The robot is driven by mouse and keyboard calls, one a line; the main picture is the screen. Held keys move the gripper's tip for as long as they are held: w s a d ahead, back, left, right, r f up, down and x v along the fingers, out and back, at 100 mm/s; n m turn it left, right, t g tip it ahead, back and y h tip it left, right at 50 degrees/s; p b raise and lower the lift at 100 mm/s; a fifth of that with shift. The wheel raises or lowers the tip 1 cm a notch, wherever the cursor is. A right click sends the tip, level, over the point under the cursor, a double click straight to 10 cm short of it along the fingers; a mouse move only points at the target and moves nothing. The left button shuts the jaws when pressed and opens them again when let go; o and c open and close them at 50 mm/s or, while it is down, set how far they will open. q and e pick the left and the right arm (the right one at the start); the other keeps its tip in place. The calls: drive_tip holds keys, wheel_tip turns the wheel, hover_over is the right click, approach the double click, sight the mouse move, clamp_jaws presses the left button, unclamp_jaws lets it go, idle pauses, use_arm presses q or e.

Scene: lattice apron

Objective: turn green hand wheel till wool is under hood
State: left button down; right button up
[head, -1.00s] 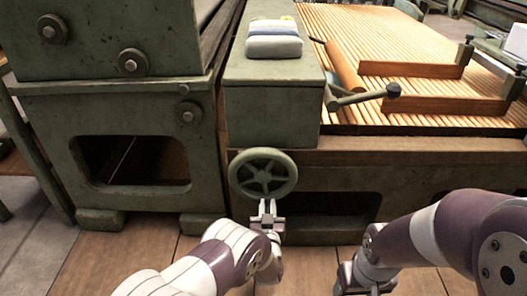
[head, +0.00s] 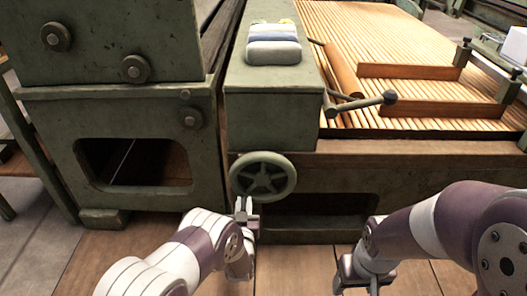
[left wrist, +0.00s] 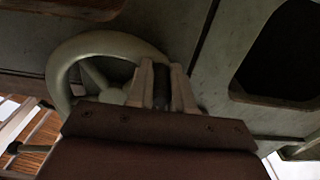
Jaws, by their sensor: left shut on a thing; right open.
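The green hand wheel (head: 263,177) is upright on the front of the green machine, below its box-shaped top. My left gripper (head: 243,206) is at the lower left of the wheel's rim. In the left wrist view its fingers (left wrist: 162,86) are closed around a dark part beside the wheel (left wrist: 92,47); whether that is rim or handle is hard to see. My right gripper (head: 366,276) is open and empty at the lower right, apart from the machine. The slatted wooden apron (head: 430,55) lies at the upper right. I cannot make out wool or a hood for certain.
Folded cloths (head: 274,45) lie on the green box (head: 270,110). A lever with a dark knob (head: 389,98) sticks out over the apron's front edge, beside wooden boards (head: 410,72). A green machine frame (head: 60,110) stands at the left. The wooden floor in front is clear.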

sight(236, 190)
use_arm(q)
drive_tip(key=a+r+p, duration=0.2)
drive_tip(key=r+p, duration=0.1)
drive_tip(key=shift+a, duration=0.2)
drive_tip(key=shift+f, duration=0.1)
